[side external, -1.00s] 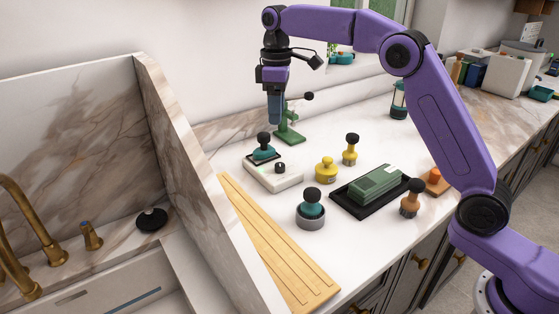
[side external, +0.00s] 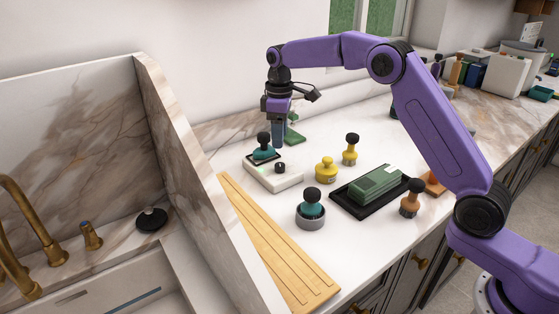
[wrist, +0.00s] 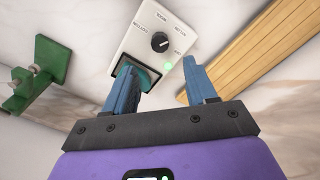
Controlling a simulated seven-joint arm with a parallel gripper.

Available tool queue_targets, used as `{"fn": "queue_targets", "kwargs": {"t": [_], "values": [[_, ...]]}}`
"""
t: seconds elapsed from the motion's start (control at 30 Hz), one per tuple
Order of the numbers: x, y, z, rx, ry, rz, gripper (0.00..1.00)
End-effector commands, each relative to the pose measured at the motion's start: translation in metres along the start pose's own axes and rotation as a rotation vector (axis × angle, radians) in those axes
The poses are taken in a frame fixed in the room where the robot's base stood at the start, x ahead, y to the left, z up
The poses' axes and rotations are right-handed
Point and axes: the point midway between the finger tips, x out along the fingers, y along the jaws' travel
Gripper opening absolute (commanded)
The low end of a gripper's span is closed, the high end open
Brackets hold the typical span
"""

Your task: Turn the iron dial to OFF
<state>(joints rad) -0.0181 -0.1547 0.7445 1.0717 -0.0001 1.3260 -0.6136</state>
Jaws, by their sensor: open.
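The iron dial (side external: 280,168) is a round black knob on a white box (side external: 286,182). In the wrist view the dial (wrist: 160,41) has a small light mark and small lettering around it; which setting it points at is hard to tell. My gripper (side external: 278,146) points down above the box's back edge, apart from the dial. In the wrist view its blue fingers (wrist: 158,68) are spread and empty.
A green stand (side external: 294,136) is close behind my gripper. Yellow stampers (side external: 326,170), a teal one in a grey ring (side external: 312,208) and a black tray (side external: 345,199) with a green block are to the right. A wooden board (side external: 270,240) lies in front, beside the sink wall.

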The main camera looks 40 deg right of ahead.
Motion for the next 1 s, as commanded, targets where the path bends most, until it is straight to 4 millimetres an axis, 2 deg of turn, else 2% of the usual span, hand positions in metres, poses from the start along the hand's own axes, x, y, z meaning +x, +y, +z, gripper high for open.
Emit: {"fn": "queue_targets", "kwargs": {"t": [0.2, 0.4, 0.6, 0.9, 0.93, 1.0], "values": [[0.043, -0.001, 0.001, 0.0, -0.004, -0.003, 0.56], [0.072, 0.0, 0.0, 0.0, -0.001, -0.001, 0.56], [0.086, 0.0, 0.0, 0.0, -0.001, -0.001, 0.56], [0.088, 0.0, 0.0, 0.0, 0.001, 0.0, 0.56], [0.088, 0.0, 0.0, 0.0, 0.001, 0.0, 0.53], [0.088, 0.0, 0.0, 0.0, 0.0, 0.0, 0.3]]}}
